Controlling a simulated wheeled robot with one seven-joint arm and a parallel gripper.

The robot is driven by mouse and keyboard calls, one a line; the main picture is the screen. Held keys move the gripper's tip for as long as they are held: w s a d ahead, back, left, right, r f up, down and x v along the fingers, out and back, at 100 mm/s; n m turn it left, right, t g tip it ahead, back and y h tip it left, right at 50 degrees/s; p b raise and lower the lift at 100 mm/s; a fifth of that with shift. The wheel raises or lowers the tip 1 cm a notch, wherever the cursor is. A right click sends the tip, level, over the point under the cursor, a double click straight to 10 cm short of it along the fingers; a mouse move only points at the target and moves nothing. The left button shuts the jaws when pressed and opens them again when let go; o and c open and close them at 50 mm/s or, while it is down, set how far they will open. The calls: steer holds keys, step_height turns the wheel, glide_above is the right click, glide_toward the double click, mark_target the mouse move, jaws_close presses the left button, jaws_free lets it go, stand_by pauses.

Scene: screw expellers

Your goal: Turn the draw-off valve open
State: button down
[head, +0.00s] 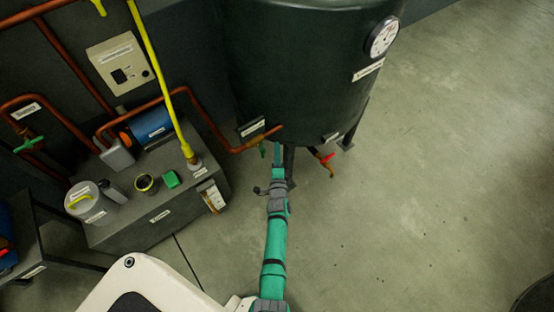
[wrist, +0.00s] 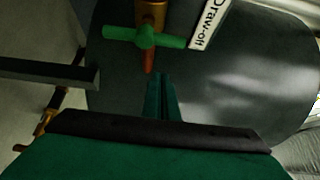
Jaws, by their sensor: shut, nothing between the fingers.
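The draw-off valve (wrist: 145,38) shows in the wrist view as a green bar handle on a copper-coloured pipe stub. The bar lies roughly crosswise to the stub. A white "Draw-off" label (wrist: 208,22) is beside it on the dark tank. In the head view a small green handle (head: 263,149) hangs under the copper pipe at the tank's base, just left of my gripper (head: 277,150). My gripper's fingers (wrist: 161,80) are together and empty, pointing toward the valve. They appear just short of the handle; the exact gap is unclear.
The dark tank (head: 305,70) stands on legs above my gripper. A red-handled valve (head: 327,157) is low to its right. A grey bench (head: 150,220) with a pump (head: 153,125), canister and small items is left. The floor (head: 420,180) at right is clear.

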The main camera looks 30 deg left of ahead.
mark_target(261, 149)
steer(key=shift+s+a, duration=1.25)
steer(key=shift+a, duration=0.2)
steer(key=shift+n+t, duration=0.3)
steer(key=shift+n, duration=0.1)
